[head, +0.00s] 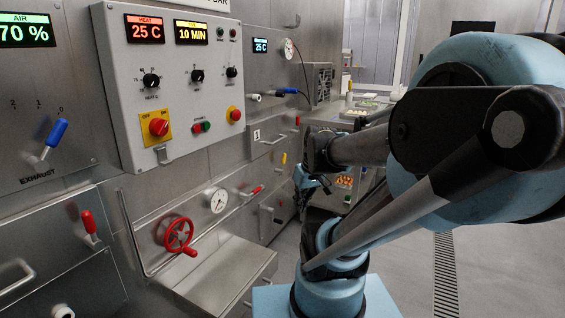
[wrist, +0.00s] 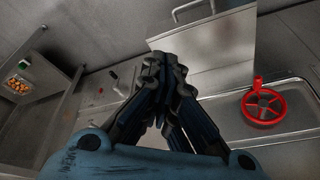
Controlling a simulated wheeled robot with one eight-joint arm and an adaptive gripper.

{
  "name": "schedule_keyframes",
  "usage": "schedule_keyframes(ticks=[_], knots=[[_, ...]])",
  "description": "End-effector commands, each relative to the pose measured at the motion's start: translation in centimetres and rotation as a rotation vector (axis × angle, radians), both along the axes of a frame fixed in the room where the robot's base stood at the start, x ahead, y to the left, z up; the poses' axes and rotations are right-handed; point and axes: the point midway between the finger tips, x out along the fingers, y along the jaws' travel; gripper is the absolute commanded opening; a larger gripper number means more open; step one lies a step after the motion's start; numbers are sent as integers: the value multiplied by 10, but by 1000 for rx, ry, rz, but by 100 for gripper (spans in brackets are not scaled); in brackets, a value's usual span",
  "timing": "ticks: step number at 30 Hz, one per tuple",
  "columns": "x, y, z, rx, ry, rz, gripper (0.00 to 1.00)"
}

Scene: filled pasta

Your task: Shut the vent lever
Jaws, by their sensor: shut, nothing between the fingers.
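No lever has a readable "vent" label, so I cannot tell which one is the vent lever. A blue-handled lever (head: 56,132) tilts up to the right on the panel marked EXHAUST, near the 0 mark. A red-handled lever (head: 251,191) is beside the round gauge. Another red-handled lever (head: 89,222) stands upright at lower left. A blue-handled valve (head: 287,90) lies level under a small display. My gripper (head: 324,183) is beyond the red handwheel, away from the exhaust lever. In the wrist view my gripper (wrist: 166,58) is shut and empty.
The grey control box (head: 180,90) juts from the steel wall. A red handwheel (head: 179,235) is above a steel ledge (head: 225,275); the handwheel also shows in the wrist view (wrist: 263,106). A compartment with orange items (head: 345,182) is beyond my gripper. Floor at right is clear.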

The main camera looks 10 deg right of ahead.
Motion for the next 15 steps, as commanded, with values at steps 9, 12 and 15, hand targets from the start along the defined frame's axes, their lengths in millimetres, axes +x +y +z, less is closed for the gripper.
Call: schedule_keyframes(ticks=[9, 12, 15], knots=[[94, 23, 26, 42, -181, 262, 0], [125, 28, 32, 45, -246, 338, 0], [155, 33, 37, 44, -314, 408, 0]])
